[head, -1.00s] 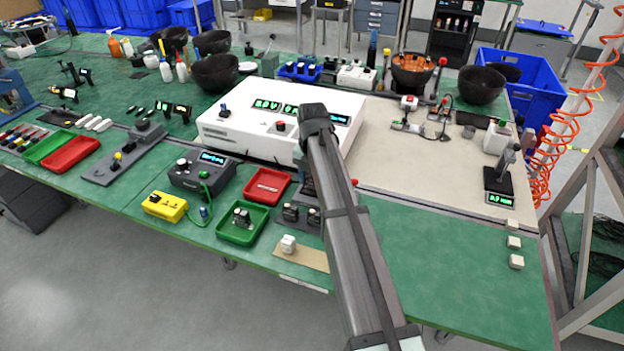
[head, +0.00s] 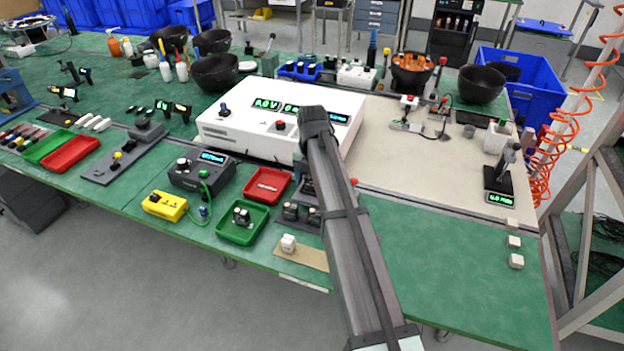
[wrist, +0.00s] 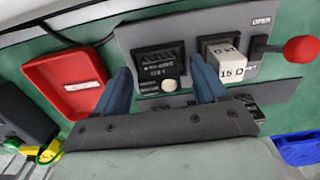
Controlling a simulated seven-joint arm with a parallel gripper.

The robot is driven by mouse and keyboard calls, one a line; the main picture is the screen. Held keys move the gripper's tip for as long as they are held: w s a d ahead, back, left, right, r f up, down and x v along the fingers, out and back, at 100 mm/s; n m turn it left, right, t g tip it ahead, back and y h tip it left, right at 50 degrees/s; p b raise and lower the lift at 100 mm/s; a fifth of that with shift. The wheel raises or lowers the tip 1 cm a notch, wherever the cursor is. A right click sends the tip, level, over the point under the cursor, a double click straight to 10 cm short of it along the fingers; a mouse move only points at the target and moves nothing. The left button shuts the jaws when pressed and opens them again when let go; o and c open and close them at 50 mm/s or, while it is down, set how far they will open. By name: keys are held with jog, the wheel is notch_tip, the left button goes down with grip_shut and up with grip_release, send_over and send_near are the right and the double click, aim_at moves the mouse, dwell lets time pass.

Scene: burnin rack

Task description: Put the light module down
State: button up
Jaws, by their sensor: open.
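My gripper (wrist: 160,72) shows in the wrist view with its two blue fingers apart. A dark block with a printed label (wrist: 158,60) lies between and just beyond the fingertips, on a grey fixture plate (wrist: 126,38). I cannot tell whether the fingers touch it, or whether it is the light module. In the head view my arm hides the gripper. Dark modules stand in the green tray (head: 228,234), and more dark pieces (head: 290,211) stand to its right.
A red-knobbed lever (wrist: 300,50) beside an OPEN label stands right of the fixture. A red tray (wrist: 62,68) lies left.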

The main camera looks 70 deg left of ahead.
notch_tip(320, 180, up, 12)
jog(key=shift+r, duration=0.15)
dwell(0.4)
